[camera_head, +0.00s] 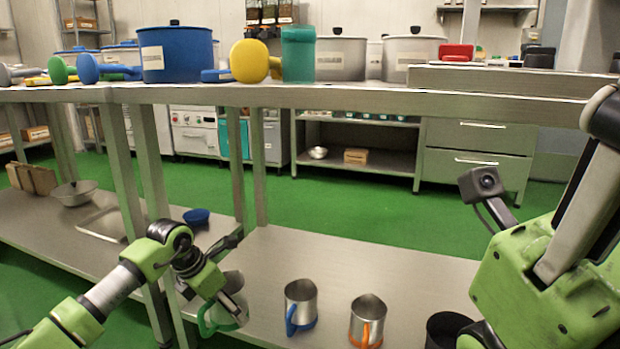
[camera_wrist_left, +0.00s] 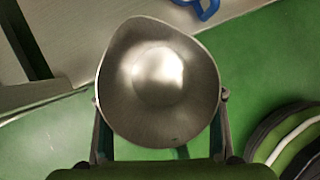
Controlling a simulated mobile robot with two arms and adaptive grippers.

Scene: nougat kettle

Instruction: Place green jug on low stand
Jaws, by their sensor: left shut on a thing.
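The green jug (camera_head: 236,298) is a steel jug with a green handle. My left gripper (camera_head: 212,287) is shut on it and holds it at the left end of a low steel surface (camera_head: 385,262), apparently the low stand. In the left wrist view the jug's open mouth (camera_wrist_left: 160,75) faces the camera, empty, with a finger on each side. Green floor shows beside and below it there. Whether its base touches anything is hidden. My right arm comes in at the right; its gripper is not visible.
A steel jug with a blue handle (camera_head: 300,305) and one with an orange handle (camera_head: 366,320) stand upright on the low surface. A dark cylinder (camera_head: 447,329) is by my right arm. A higher counter (camera_head: 330,96) with pots runs behind. The low surface's back is clear.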

